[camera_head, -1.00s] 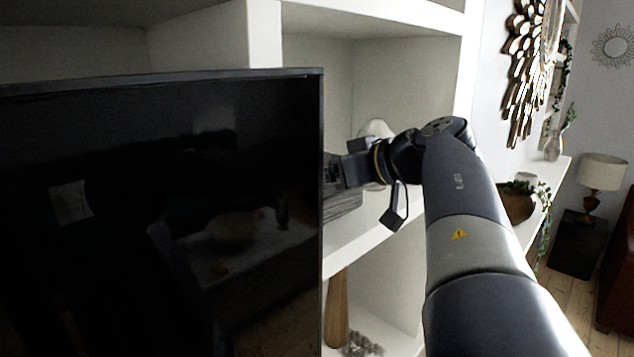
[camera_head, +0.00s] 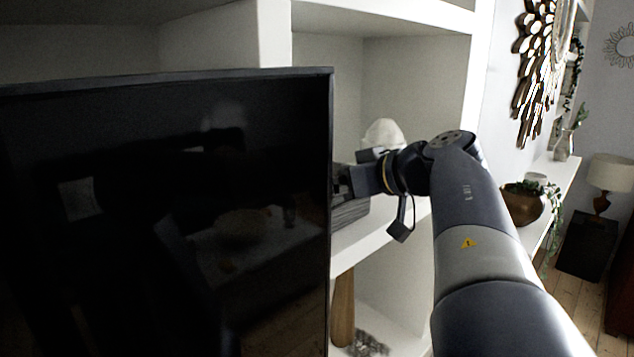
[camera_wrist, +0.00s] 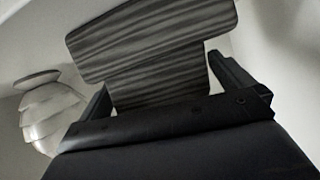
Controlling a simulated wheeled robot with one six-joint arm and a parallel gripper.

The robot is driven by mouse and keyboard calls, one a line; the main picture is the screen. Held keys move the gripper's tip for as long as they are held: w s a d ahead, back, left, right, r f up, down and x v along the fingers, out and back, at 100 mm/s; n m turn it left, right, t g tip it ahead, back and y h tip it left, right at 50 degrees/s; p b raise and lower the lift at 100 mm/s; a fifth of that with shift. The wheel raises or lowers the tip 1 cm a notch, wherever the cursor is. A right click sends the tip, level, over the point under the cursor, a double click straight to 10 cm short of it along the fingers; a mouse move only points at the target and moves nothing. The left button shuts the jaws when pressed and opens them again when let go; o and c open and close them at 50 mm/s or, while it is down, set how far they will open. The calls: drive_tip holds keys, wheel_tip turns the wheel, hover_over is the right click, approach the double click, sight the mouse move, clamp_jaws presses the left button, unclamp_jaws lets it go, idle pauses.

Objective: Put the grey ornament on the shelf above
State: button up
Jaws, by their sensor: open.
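The grey ornament (camera_head: 350,212), with dark wood-like stripes, stands on the middle shelf (camera_head: 385,236) just right of the black screen. In the wrist view the striped grey ornament (camera_wrist: 155,42) has a wide upper slab and a narrower part below it. My gripper (camera_head: 343,182) is at the ornament, its tips partly hidden behind the screen's edge. In the wrist view my gripper (camera_wrist: 160,78) is open, with one finger on each side of the narrower part. I cannot tell whether the fingers touch it. The shelf above (camera_head: 385,14) has its front edge over this compartment.
The black screen (camera_head: 250,150) stands close left of my gripper. A pale ribbed ornament (camera_head: 383,133) is behind my wrist; it also shows in the wrist view (camera_wrist: 50,115). A wooden piece (camera_head: 343,310) and a silvery object (camera_head: 366,345) are in the compartment below.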

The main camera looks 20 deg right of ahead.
drive_tip(key=shift+r, duration=0.1)
drive_tip(key=shift+s+d+r, duration=0.1)
drive_tip(key=shift+s, duration=0.05)
drive_tip(key=b+v, duration=0.1)
drive_tip(key=v, duration=1)
drive_tip(key=shift+s+r, duration=0.25)
